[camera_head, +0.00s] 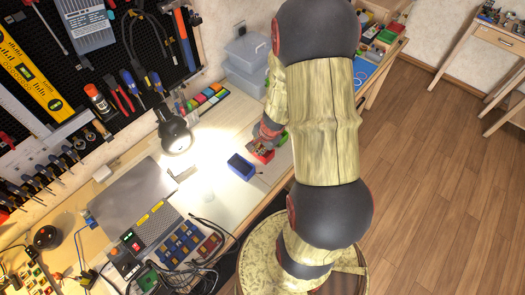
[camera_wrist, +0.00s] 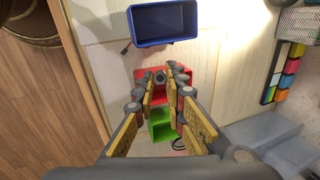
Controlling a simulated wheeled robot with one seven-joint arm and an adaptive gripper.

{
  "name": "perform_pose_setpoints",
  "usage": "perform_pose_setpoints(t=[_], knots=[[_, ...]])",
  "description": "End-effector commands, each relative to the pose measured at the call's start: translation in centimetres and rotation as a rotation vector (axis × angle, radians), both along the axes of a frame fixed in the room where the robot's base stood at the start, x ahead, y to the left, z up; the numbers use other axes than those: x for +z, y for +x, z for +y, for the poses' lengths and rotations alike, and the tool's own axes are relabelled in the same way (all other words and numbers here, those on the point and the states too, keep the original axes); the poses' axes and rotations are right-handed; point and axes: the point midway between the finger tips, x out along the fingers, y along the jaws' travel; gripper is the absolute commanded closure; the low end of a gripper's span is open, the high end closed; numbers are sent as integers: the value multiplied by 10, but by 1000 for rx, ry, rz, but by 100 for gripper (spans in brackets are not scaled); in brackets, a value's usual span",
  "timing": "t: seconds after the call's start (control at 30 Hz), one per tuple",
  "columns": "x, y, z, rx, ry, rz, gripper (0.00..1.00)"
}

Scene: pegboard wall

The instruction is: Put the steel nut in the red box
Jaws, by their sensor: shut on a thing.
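The steel nut (camera_wrist: 160,76) shows as a small dark grey ring between my fingertips in the wrist view. My gripper (camera_wrist: 161,83) is shut on it, and the fingers point toward the red box (camera_wrist: 141,74). The red box lies behind the fingertips and is partly hidden by them. The nut appears over the red box; I cannot tell its exact height. In the head view the red box (camera_head: 263,156) shows just below my gripper (camera_head: 264,140), and the nut cannot be made out there.
A blue box (camera_wrist: 164,24) stands beyond the red box, and a green box (camera_wrist: 162,126) is on the nearer side. The lamp (camera_head: 175,132), clear storage bins (camera_head: 247,55) and pegboard tools stand around the bench.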

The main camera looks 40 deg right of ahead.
Motion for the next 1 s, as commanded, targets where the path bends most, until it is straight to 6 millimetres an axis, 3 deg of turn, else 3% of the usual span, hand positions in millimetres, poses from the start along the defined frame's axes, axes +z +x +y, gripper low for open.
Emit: perform_pose_setpoints(t=[0.2, 0.4, 0.57, 0.8, 1.0], knots=[[-37, 17, -31, 0, 2, 1, 100], [-56, 26, -46, 0, 1, 0, 100], [-62, 28, -50, 2, 2, 0, 100], [-94, 30, -52, 1, 2, 1, 100], [-94, 30, -53, 2, -1, -1, 100]])
